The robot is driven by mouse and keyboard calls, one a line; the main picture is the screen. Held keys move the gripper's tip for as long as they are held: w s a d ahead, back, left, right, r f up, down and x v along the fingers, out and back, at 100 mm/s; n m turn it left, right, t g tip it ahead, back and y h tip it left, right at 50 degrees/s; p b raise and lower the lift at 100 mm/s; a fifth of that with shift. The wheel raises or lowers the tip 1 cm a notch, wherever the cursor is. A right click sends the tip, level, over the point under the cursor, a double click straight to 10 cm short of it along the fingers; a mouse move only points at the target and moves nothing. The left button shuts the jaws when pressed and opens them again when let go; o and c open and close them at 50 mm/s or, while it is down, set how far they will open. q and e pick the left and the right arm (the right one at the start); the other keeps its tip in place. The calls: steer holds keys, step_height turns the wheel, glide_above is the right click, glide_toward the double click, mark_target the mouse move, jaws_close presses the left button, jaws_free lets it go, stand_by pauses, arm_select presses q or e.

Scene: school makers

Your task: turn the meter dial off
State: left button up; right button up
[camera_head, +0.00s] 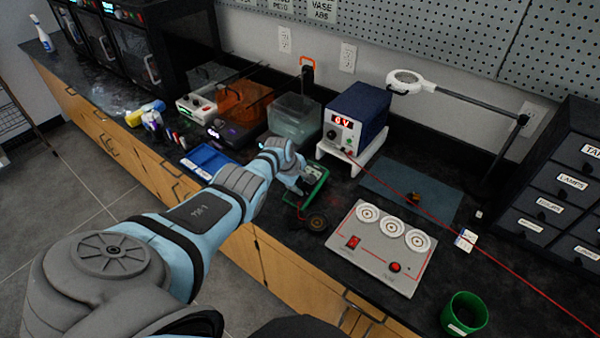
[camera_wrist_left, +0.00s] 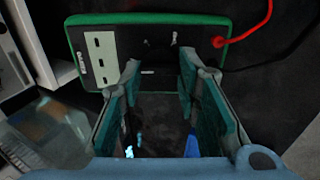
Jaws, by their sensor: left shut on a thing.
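The meter (camera_head: 319,187) has a dark face in a green frame and lies on the black bench, partly hidden by my left gripper (camera_head: 297,189). In the left wrist view, the meter (camera_wrist_left: 150,19) fills the upper middle, with a pale panel at its left and a red lead plugged in at its right. My left gripper (camera_wrist_left: 156,78) reaches onto its face, with its teal-padded fingers on either side of the dark dial (camera_wrist_left: 149,73). The dial shows poorly, with a small white mark, and its exact setting cannot be read. My right gripper is not in view.
A blue power supply (camera_head: 357,112) on a white stand is behind the meter. A grey panel with round dials (camera_head: 375,268) is to its right, with a round dark piece (camera_head: 317,222) between. A blue tray (camera_head: 207,160) is to the left. A red lead (camera_head: 440,213) crosses the bench.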

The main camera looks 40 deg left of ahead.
arm_select(q)
steer(key=o, duration=1.2)
steer(key=shift+c, duration=0.2)
steer(key=shift+a+r, duration=0.1)
steer(key=shift+r, duration=0.05)
steer(key=shift+r, duration=0.2)
steer(key=v, duration=1.1)
steer(key=shift+s, duration=0.2)
steer(key=shift+r, duration=0.1)
